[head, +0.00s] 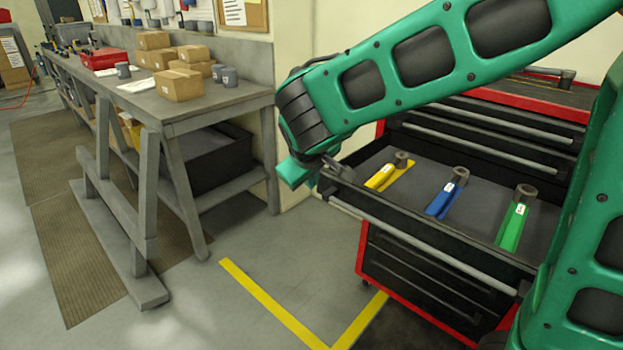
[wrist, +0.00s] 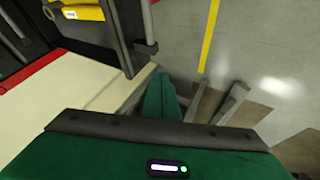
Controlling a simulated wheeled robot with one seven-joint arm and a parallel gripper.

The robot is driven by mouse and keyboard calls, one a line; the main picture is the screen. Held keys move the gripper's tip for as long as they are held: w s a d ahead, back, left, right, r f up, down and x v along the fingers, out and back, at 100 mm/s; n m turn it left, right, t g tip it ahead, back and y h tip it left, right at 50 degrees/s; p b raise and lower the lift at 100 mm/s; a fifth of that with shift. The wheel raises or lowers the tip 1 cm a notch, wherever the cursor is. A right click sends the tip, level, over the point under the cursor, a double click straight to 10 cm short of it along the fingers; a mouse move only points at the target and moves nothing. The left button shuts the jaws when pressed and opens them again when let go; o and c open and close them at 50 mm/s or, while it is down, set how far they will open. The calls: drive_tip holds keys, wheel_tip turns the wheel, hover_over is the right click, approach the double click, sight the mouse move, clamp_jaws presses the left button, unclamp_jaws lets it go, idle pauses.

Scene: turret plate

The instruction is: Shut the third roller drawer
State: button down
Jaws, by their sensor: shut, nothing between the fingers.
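The open roller drawer (head: 415,235) juts out of the red and black cabinet, below two shut drawer fronts. A grey handle bar (head: 420,245) runs along its front. Yellow (head: 380,177), blue (head: 440,205) and green (head: 512,225) holders with dark round tops lie in it. My gripper (head: 292,175) is shut and empty, near the drawer's left front corner. In the wrist view its green fingers (wrist: 161,97) point near the drawer's corner (wrist: 125,45) and handle end (wrist: 147,47). I cannot tell whether they touch it.
A grey workbench (head: 235,100) with cardboard boxes (head: 180,84) and mugs stands at the left. A pale wall edge is close behind my gripper. Floor with a yellow line (head: 275,305) is clear before the cabinet. Shut drawers (head: 430,280) are below the open one.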

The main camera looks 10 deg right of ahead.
approach(322, 191)
wheel_tip(322, 191, down, 3)
drive_tip(key=a, duration=0.2)
drive_tip(key=shift+w+d, duration=0.9)
drive_tip(key=shift+d, duration=0.2)
drive_tip(key=shift+w+d, duration=0.2)
drive_tip(key=shift+d, duration=0.05)
